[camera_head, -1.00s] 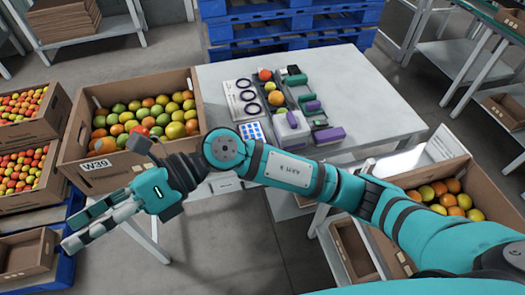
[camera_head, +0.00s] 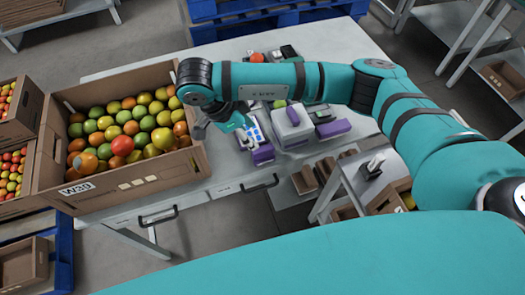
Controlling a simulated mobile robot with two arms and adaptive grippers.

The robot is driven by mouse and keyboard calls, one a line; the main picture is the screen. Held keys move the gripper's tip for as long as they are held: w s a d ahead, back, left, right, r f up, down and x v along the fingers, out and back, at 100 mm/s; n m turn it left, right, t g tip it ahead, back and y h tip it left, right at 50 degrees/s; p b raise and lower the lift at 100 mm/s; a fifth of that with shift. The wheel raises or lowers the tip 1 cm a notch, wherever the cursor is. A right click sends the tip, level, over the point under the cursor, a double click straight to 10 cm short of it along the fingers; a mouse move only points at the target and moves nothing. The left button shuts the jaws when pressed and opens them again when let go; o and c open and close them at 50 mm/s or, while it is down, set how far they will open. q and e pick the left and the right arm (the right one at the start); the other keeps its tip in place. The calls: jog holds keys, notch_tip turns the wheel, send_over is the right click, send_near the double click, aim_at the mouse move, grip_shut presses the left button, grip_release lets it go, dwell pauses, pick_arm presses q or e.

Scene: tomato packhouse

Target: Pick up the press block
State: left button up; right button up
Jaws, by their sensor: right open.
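Several purple-topped blocks lie on the table, and I cannot tell for sure which is the press block. A small purple block (camera_head: 262,155) lies near the table's front edge. A larger pale grey block with a purple part (camera_head: 292,127) stands right of it, and a long purple block (camera_head: 333,129) lies further right. My right gripper (camera_head: 247,139) is open and points down just left of and behind the small purple block, apparently empty. Its fingertips are small in view. My right arm crosses over the table and hides part of its middle. My left gripper is out of view.
A crate of mixed tomatoes marked W39 (camera_head: 182,164) stands left of the gripper on the table (camera_head: 205,190). A blue-dotted card (camera_head: 256,131) lies beside the gripper. An orange-red tomato (camera_head: 257,57) and dark items lie behind the arm.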

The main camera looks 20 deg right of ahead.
aim_at(262, 149)
jog(key=x, duration=0.4)
jog(key=shift+w, duration=0.1)
jog(key=shift+p+x, duration=0.35)
jog(key=shift+x, duration=0.85)
jog(key=shift+f, duration=0.25)
jog(key=p+x, duration=0.1)
jog(key=x, duration=0.2)
jog(key=shift+w+f+p, duration=0.15)
jog(key=shift+f+p, duration=0.15)
jog(key=shift+f, duration=0.05)
jog(key=shift+d+f, duration=0.25)
jog(key=shift+f, duration=0.3)
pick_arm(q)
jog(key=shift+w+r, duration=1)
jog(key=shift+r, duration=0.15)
pick_arm(e)
grip_shut()
